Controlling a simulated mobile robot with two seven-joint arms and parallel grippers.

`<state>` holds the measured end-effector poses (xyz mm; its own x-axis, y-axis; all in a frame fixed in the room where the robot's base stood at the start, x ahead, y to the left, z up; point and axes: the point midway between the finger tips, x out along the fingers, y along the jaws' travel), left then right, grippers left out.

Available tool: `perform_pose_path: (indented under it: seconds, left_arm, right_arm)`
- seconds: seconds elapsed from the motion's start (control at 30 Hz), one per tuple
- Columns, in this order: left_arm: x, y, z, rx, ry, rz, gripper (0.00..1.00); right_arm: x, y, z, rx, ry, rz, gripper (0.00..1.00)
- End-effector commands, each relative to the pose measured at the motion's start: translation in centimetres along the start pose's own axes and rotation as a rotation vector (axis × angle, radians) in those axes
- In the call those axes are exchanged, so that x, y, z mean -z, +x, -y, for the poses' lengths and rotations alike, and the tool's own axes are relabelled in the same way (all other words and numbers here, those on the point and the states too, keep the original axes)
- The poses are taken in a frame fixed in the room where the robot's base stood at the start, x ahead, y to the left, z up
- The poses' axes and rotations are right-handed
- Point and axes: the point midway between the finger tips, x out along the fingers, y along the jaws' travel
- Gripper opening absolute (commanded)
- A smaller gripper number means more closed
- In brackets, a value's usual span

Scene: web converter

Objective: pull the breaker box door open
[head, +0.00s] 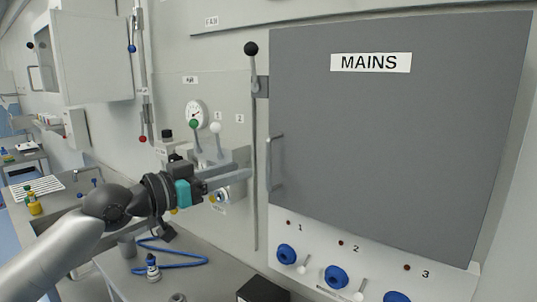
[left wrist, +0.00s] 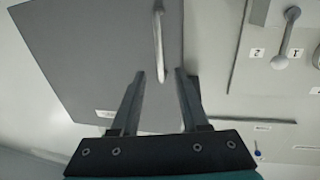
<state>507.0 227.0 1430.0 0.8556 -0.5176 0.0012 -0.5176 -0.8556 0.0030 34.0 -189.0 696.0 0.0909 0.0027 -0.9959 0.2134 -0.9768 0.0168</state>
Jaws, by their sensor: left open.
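The grey breaker box door (head: 395,135) with a MAINS label fills the right of the head view and looks closed. Its pale vertical handle (head: 276,162) is near the door's left edge. It also shows in the left wrist view as a handle (left wrist: 158,45) at the top centre. My left gripper (head: 249,166) is open, just left of the handle. In the left wrist view its fingertips (left wrist: 160,73) flank the line to the handle, whose lower end lies about between them. No contact is clear. My right gripper is not in view.
A gauge (head: 196,113) and levers are behind my gripper. Blue knobs (head: 336,277) sit below the door. A blue hose (head: 180,262) lies on the counter.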

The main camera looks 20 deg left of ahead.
Motion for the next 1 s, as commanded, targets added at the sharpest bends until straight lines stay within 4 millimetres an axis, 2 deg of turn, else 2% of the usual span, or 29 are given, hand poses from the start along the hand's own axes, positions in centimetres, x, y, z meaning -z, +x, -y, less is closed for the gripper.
perform_pose_path:
  seconds: [0.1, 0.5, 0.7, 1.0]
  left_arm:
    - [0.4, 1.8, -0.1, -0.002, -0.002, -0.004, 0.45]
    - [0.2, 7.8, 0.0, -0.001, -0.002, 0.0, 0.45]
    - [0.1, 9.2, 0.0, 0.0, 0.001, 0.001, 0.45]
    - [-0.1, 9.4, -0.1, -0.001, 0.001, 0.001, 0.45]
  right_arm:
    - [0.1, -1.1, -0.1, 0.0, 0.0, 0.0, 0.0]
    - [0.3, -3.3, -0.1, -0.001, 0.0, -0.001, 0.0]
    - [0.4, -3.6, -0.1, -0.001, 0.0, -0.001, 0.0]
    - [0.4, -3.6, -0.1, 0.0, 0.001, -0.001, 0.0]
